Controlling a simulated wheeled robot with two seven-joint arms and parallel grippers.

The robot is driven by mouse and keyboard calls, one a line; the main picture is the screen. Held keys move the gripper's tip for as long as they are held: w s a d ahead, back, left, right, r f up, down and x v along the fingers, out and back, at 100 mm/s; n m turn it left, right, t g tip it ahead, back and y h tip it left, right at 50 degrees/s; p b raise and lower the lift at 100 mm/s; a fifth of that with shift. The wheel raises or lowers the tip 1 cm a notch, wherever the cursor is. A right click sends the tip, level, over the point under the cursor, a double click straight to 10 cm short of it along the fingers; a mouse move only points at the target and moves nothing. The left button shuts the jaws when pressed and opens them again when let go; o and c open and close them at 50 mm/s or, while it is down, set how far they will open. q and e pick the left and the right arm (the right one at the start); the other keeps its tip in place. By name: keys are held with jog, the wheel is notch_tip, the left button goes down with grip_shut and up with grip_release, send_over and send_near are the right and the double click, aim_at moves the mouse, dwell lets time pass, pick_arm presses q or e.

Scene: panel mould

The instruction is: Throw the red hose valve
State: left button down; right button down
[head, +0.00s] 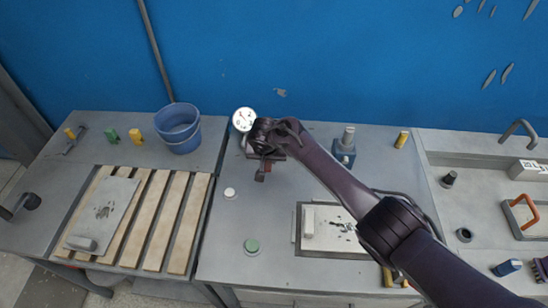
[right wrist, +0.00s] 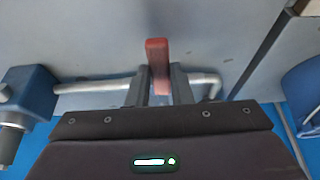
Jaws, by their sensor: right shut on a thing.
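The red hose valve handle (right wrist: 158,62) stands up between the two fingers of my right gripper (right wrist: 159,88) in the right wrist view. The fingers are shut on it. A pale pipe (right wrist: 95,87) runs behind the fingers to both sides and bends at the right. In the head view my right gripper (head: 262,172) reaches over the middle bench, just below a round white gauge (head: 244,119). Only a little red shows there, and the arm hides most of the valve. My left gripper is not in view.
A blue bucket (head: 178,128) stands left of the gauge. A blue fitting (head: 343,152) sits to the right. A slatted wooden rack (head: 165,225) lies at the left.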

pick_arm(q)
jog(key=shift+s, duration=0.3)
pick_arm(e)
jog(key=shift+w+a+r, duration=0.1)
jog(key=shift+r, duration=0.05)
jog(key=c, duration=1.3)
grip_release()
jog(key=shift+s+a+r, duration=0.1)
jog(key=shift+s+r, duration=0.15)
jog(key=shift+r, duration=0.25)
jog(key=v, duration=0.6)
jog(key=shift+s+r, duration=0.15)
jog(key=shift+r, duration=0.1)
